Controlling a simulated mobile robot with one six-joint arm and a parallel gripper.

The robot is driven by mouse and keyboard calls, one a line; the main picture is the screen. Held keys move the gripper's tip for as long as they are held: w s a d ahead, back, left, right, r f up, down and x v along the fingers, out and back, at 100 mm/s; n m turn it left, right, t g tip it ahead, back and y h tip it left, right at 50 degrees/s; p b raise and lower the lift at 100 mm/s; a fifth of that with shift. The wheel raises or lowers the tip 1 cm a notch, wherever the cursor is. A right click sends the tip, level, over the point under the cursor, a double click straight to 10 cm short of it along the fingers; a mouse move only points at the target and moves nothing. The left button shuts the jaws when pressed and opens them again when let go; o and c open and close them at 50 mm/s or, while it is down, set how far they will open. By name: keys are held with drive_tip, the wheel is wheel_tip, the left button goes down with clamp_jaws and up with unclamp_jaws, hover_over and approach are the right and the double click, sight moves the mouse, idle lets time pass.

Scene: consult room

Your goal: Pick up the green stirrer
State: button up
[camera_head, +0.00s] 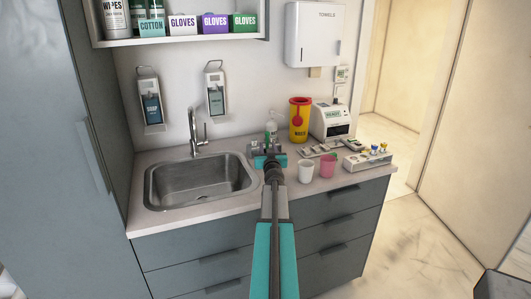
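I cannot make out a green stirrer on the counter; it may be too small to see or hidden behind my arm. My gripper (268,152) is over the counter, just right of the sink and in front of a clear pump bottle (271,131). Its fingers are too small and covered by my wrist to show whether they are open or shut, or whether they hold anything. A white cup (306,173) and a pink cup (327,167) stand on the counter to the right of my gripper.
The sink (200,182) and its tap (197,133) are on the left. A yellow bin (299,122), a white device (332,122), a tray of small items (318,151) and a rack with coloured-top tubes (367,161) crowd the right. A shelf (180,41) hangs above.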

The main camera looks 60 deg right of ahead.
sight(267, 144)
drive_tip(key=shift+x, duration=1.85)
drive_tip(key=shift+r, duration=0.1)
clamp_jaws()
